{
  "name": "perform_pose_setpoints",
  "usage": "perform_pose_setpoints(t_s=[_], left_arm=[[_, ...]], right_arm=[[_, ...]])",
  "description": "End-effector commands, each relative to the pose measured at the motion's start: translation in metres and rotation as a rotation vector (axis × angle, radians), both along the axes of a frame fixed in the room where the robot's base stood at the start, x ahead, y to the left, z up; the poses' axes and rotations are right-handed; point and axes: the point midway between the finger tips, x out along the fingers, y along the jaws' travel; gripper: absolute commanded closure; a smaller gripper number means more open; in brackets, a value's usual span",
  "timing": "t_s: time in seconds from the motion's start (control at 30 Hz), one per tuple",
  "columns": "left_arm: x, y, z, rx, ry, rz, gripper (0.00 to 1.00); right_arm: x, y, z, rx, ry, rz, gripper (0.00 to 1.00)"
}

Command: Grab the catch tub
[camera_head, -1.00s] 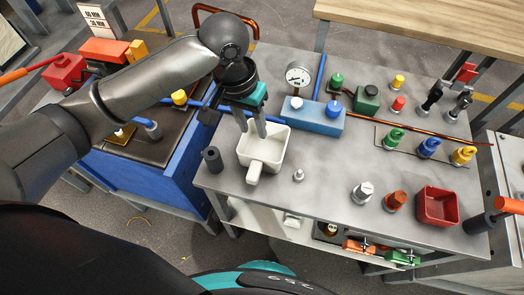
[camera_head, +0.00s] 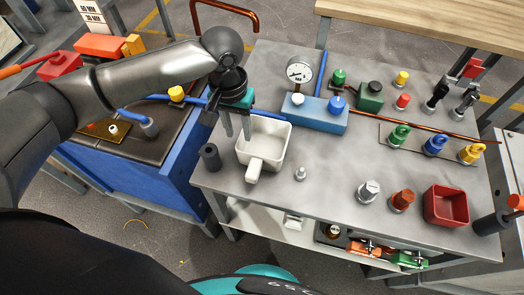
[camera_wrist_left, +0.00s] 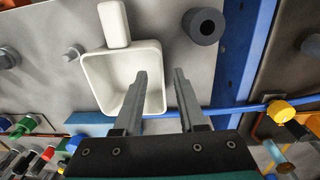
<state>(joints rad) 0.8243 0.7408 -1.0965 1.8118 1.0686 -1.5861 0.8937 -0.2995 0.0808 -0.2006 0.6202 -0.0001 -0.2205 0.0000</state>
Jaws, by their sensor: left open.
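The catch tub is a white square tub (camera_head: 281,143) with a stubby handle (camera_head: 254,171) that points toward the front of the grey workbench. It stands upright on the left part of the bench, and it also shows in the left wrist view (camera_wrist_left: 99,80). My left gripper (camera_head: 237,134) is open and points down at the tub's left side. In the left wrist view (camera_wrist_left: 167,72) one finger overlaps the tub and the other is just outside its side wall. I cannot tell how high the fingertips are. Nothing is held. My right gripper is not in view.
A dark cylinder (camera_head: 210,157) stands close left of the tub. A blue block with a gauge (camera_head: 314,113) is behind right. A small metal knob (camera_head: 300,174) is to the right, and a red bin (camera_head: 446,206) is farther right.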

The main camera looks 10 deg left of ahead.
Motion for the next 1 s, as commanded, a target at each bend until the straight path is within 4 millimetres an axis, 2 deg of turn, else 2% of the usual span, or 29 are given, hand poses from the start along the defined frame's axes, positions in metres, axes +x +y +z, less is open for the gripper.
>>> perform_pose_setpoints(t_s=[0.17, 0.43, 0.6, 0.7, 1.0], left_arm=[[0.002, 0.001, -0.012, 0.001, 0.002, 0.001, 0.6], [0.005, 0.001, -0.05, 0.002, 0.002, 0.0, 0.6], [0.006, 0.0, -0.053, 0.001, 0.0, -0.002, 0.6], [0.006, 0.0, -0.053, 0.001, 0.0, -0.002, 0.61], [0.005, 0.0, -0.052, 0.001, 0.0, -0.001, 0.95]], right_arm=[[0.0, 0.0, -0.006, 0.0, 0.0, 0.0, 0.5], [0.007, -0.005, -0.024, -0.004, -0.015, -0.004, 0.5], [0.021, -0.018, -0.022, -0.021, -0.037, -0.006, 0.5], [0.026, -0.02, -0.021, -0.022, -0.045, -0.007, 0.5], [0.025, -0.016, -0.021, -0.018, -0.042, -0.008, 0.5]])
